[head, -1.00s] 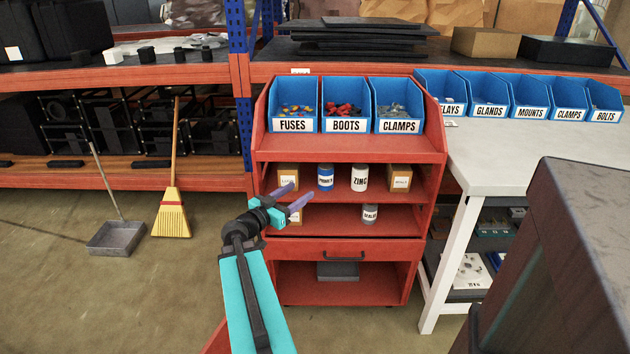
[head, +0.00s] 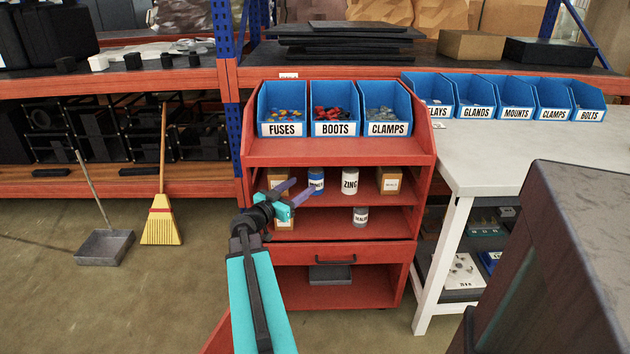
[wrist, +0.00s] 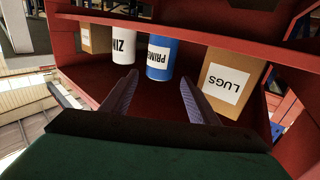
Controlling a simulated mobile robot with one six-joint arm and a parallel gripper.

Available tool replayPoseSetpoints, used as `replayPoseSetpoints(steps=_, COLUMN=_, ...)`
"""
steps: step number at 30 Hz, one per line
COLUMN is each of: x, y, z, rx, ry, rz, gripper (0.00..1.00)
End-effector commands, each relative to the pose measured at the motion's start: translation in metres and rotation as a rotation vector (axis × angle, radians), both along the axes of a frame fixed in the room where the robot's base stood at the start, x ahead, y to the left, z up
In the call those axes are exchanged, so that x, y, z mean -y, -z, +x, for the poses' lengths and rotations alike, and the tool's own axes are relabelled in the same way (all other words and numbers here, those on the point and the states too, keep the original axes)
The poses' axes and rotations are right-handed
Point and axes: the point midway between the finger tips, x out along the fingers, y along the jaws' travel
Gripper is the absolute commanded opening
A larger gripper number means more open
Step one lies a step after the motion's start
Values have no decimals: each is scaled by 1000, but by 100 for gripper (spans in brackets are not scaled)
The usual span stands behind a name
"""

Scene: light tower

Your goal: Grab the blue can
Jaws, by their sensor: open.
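The blue can (head: 316,181) stands upright on the upper open shelf of the red cart, between a cardboard box and the white ZINC can (head: 350,181). In the wrist view the blue can (wrist: 162,58) shows upside down, with a white label that reads like PRIMER. My gripper (head: 301,190) is open and empty in front of that shelf. In the wrist view the blue can is beyond the gap between my two fingers (wrist: 157,98), apart from them. A finger overlaps the can's lower part in the head view.
The LUGS box (wrist: 225,83) stands close beside the blue can. Another box (head: 389,180) is at the shelf's right. A grey can (head: 360,216) is on the lower shelf. The red shelf board (head: 345,152) lies above the cans. A white table (head: 490,150) is at right.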

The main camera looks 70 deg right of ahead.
Motion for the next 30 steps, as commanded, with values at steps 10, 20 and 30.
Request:
replayPoseSetpoints(steps=10, x=21, y=0, z=-6, rx=0, ry=-2, rz=0, gripper=54)
replayPoseSetpoints(steps=20, x=23, y=0, z=-5, rx=0, ry=-2, rz=0, gripper=54)
replayPoseSetpoints(steps=30, x=52, y=0, z=-10, rx=0, ry=-1, rz=0, gripper=54)
